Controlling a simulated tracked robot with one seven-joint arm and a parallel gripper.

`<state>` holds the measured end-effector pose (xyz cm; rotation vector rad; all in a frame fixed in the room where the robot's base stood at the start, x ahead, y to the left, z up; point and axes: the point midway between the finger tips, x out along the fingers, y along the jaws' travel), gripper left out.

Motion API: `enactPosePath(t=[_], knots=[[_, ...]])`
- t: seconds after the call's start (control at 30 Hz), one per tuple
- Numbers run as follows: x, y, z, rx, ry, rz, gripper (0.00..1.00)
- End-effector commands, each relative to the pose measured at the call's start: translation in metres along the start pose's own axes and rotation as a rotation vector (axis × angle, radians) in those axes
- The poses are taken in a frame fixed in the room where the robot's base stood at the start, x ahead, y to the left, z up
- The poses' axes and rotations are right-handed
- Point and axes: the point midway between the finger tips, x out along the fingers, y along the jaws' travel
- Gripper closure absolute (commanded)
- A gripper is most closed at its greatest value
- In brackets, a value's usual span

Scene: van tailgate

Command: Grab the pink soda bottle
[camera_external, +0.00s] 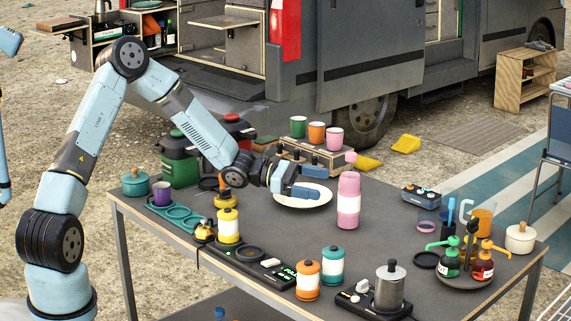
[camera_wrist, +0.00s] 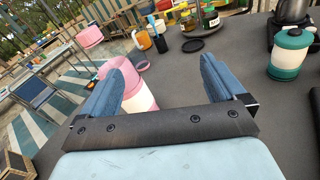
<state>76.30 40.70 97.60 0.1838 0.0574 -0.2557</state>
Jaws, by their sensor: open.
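The pink soda bottle (camera_external: 349,200) stands upright on the dark table, with a white label band and a narrow pink top. My gripper (camera_external: 310,181) is to the left of it in the external view, at about its upper body height, with jaws open and empty. In the wrist view the bottle (camera_wrist: 138,98) shows beyond and between the open fingers (camera_wrist: 155,85), nearer the left finger. Part of its body is hidden by the left finger and the gripper's palm. I cannot tell whether a finger touches it.
A small rack with cups (camera_external: 316,133) stands at the back. Orange (camera_external: 308,281) and teal (camera_external: 333,266) canisters and a grinder (camera_external: 389,286) stand in front. Pump bottles (camera_external: 482,262) stand at right. The table around the bottle is mostly clear.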

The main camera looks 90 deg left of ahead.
Motion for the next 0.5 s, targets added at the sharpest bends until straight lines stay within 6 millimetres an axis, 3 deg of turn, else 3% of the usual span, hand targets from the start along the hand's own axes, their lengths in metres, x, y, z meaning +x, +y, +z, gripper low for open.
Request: enactPosePath(t=[0.1, 0.2, 0.37, 0.5], knots=[[-0.018, 0.034, -0.023, -0.100, -0.033, 0.102, 0.04], [-0.028, 0.052, -0.033, -0.152, -0.052, 0.157, 0.04], [-0.032, 0.063, -0.040, -0.184, -0.064, 0.191, 0.04], [-0.014, 0.066, -0.040, -0.184, -0.065, 0.189, 0.04]])
